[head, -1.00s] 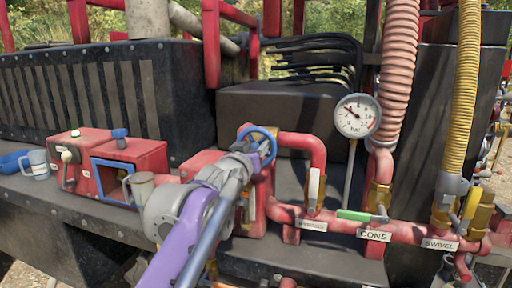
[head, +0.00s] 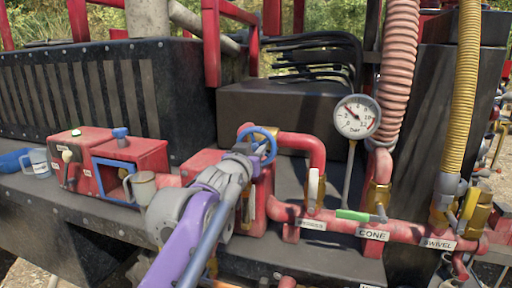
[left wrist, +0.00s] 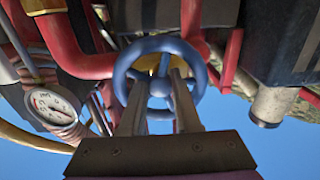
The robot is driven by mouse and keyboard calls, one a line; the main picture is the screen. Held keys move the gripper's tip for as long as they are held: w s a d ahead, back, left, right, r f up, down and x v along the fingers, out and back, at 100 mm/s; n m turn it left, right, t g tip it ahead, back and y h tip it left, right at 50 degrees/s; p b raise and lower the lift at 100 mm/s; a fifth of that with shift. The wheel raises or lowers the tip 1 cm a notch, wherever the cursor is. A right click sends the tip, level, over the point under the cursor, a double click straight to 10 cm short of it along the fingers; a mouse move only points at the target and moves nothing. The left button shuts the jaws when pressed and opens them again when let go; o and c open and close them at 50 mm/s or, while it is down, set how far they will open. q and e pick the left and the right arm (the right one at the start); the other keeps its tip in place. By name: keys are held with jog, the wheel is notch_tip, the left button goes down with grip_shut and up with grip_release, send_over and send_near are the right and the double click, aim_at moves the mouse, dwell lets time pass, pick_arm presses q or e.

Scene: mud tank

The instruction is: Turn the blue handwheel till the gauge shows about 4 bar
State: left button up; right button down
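The blue handwheel (head: 265,133) sits on the red pipework near the middle of the head view. In the left wrist view the handwheel (left wrist: 196,68) faces me, with its hub between my fingers. My left gripper (head: 247,153) is at the wheel. In the wrist view the gripper (left wrist: 162,82) has its two fingers apart, overlapping the wheel; whether they touch a spoke I cannot tell. The round white gauge (head: 357,116) stands right of the wheel; its needle points to the upper left. Its small numbers are hard to read. My right gripper is not in view.
A green-handled lever (head: 353,215) and labelled red pipes lie right of the wheel. A pink ribbed hose (head: 397,70) and a yellow hose (head: 463,90) rise behind.

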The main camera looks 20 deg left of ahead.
pick_arm(q)
jog(key=shift+o, duration=0.9)
jog(key=s+b, duration=0.2)
jog(key=s, duration=0.8)
jog(key=shift+s+a, duration=0.2)
jog(key=shift+s, duration=0.2)
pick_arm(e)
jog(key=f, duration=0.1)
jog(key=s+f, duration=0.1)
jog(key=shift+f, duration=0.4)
pick_arm(q)
notch_tip(320, 180, down, 13)
jog(key=s+a+n+g+y, duration=0.1)
jog(key=s+a+g+y, duration=0.1)
jog(key=s+g, duration=0.1)
jog(key=s+f+g, duration=0.3)
jog(key=s+f, duration=0.4)
jog(key=f, duration=0.4)
jog(key=s+d+f+g+h, duration=0.1)
jog(key=s+f+g, duration=0.2)
jog(key=s+f, duration=0.4)
jog(key=s+d+f+g, duration=0.1)
jog(key=s+f+g, duration=0.2)
jog(key=s+f, duration=0.4)
notch_tip(320, 180, down, 8)
jog(key=shift+s+d+f+m+g, duration=0.2)
jog(key=shift+f+m+g, duration=0.1)
jog(key=shift+m, duration=0.1)
jog(key=shift+r, duration=0.1)
